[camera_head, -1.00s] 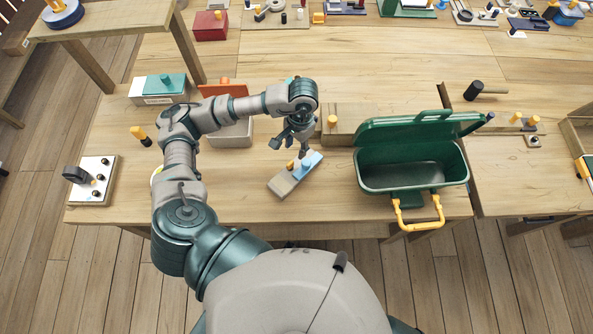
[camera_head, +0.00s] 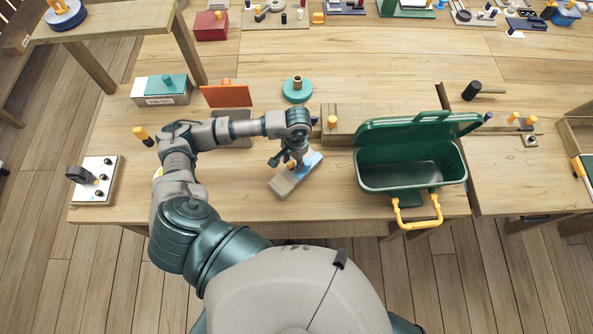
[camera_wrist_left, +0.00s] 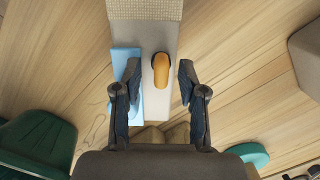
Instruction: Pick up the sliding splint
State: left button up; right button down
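The sliding splint (camera_head: 286,183) lies flat and slanted on the table in front of my left arm. It is a grey board with a woven pad, a light blue strip and an upright orange knob. In the left wrist view its grey board (camera_wrist_left: 185,35) runs up from between my fingers, with the blue strip on the left side. My left gripper (camera_wrist_left: 160,80) is open, its two fingers spread either side of the orange knob (camera_wrist_left: 161,70). I see no clear contact. In the head view the left gripper (camera_head: 297,163) covers part of the splint. My right gripper is not in view.
An open green bin (camera_head: 412,185) with a yellow handle stands close to the right of the splint. A wooden block with a yellow knob (camera_head: 343,138) and a teal disc (camera_head: 298,97) lie behind.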

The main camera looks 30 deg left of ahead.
pick_arm(q)
jog(key=shift+a, duration=0.15)
grip_shut()
jog(key=shift+r, duration=0.1)
